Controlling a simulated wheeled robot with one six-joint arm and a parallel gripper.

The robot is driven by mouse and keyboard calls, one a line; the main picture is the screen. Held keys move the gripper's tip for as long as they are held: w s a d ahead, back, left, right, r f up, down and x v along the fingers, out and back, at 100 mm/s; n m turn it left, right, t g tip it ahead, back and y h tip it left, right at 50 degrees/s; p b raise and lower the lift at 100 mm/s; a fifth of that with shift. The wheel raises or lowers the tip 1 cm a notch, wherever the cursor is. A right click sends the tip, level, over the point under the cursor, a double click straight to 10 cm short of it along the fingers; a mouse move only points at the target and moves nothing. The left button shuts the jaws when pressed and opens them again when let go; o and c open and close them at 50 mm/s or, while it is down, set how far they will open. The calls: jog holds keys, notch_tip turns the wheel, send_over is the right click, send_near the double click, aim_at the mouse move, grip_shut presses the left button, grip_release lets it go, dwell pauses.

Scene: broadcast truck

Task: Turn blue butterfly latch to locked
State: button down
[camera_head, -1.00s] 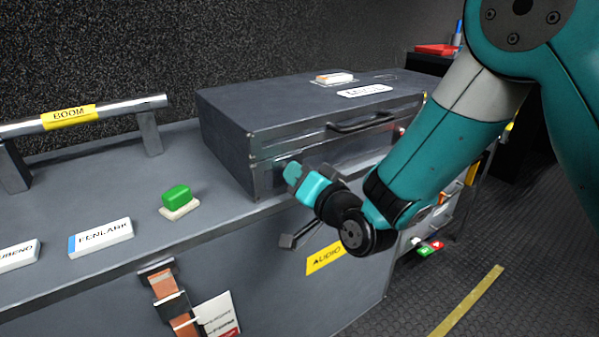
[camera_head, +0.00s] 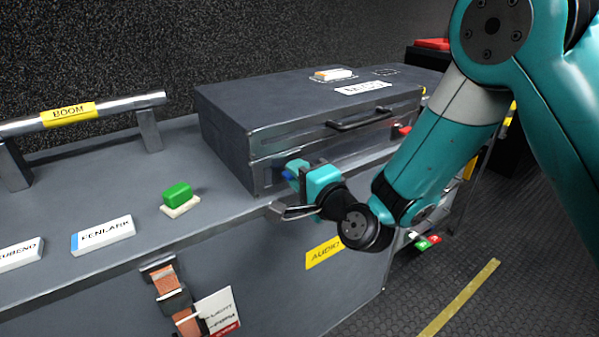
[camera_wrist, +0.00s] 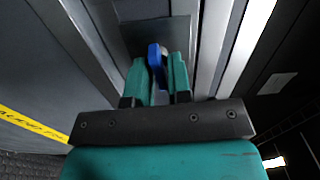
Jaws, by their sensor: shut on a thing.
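The blue butterfly latch (camera_wrist: 154,58) sits on a dark plate on the front of the grey case (camera_head: 225,125). In the wrist view it stands between the teal fingers of my gripper (camera_wrist: 159,76), which is shut on it. In the head view a small bit of the blue latch (camera_head: 287,175) shows beside my gripper (camera_head: 296,172) at the case's lower front left. The fingers and wrist hide most of the latch there, and its exact turn angle is hard to tell.
The case lies on a larger grey trunk with a yellow AUDIO label (camera_head: 323,254). A red latch (camera_head: 402,130) is farther right on the case front. A green block (camera_head: 177,194), a PENLARK label (camera_head: 103,236) and a BOOM bar (camera_head: 70,112) are to the left.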

jog(key=shift+m, duration=0.4)
dwell(0.3)
jog(key=c, duration=1.2)
grip_release()
jog(key=shift+c, duration=0.2)
